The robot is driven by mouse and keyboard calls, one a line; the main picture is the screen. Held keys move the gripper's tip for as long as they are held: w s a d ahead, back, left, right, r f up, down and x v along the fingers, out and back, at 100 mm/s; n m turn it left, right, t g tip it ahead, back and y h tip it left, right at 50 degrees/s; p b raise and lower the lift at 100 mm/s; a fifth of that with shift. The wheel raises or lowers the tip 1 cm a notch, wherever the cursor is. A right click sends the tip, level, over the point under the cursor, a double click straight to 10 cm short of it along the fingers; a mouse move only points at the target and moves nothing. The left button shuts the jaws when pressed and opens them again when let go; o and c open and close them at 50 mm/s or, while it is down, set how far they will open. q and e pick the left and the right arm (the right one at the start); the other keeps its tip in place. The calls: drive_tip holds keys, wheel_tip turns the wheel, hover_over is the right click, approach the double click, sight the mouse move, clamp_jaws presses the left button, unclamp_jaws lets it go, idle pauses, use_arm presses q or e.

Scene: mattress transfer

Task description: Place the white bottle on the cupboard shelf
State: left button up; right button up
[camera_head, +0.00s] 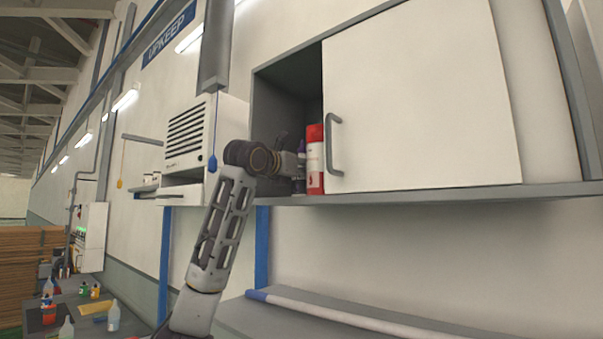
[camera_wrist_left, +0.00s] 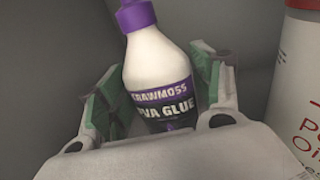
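The white bottle (camera_wrist_left: 158,62), with a purple cap and a purple "PVA GLUE" label, is between the fingers of my left gripper (camera_wrist_left: 155,95) in the left wrist view. The finger pads are close to its sides; whether both press on it is unclear. Its base is hidden behind the gripper body. In the head view, my left gripper (camera_head: 290,163) is inside the open left part of the wall cupboard (camera_head: 420,95). Only a purple bit of the bottle (camera_head: 301,146) shows there. I cannot tell whether the bottle rests on the shelf (camera_head: 400,194). My right gripper is out of view.
A red and white can (camera_head: 315,160) stands just right of my gripper, and shows at the right edge of the left wrist view (camera_wrist_left: 295,90). A sliding door (camera_head: 420,90) with a grey handle (camera_head: 333,145) covers the cupboard's right part. A white vented unit (camera_head: 190,135) is left.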

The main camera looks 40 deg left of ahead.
use_arm(q)
drive_tip(key=shift+r, duration=0.1)
drive_tip(key=b+v, duration=0.2)
drive_tip(key=v, duration=0.8)
drive_tip(key=shift+b, duration=0.35)
drive_tip(key=shift+v, duration=1)
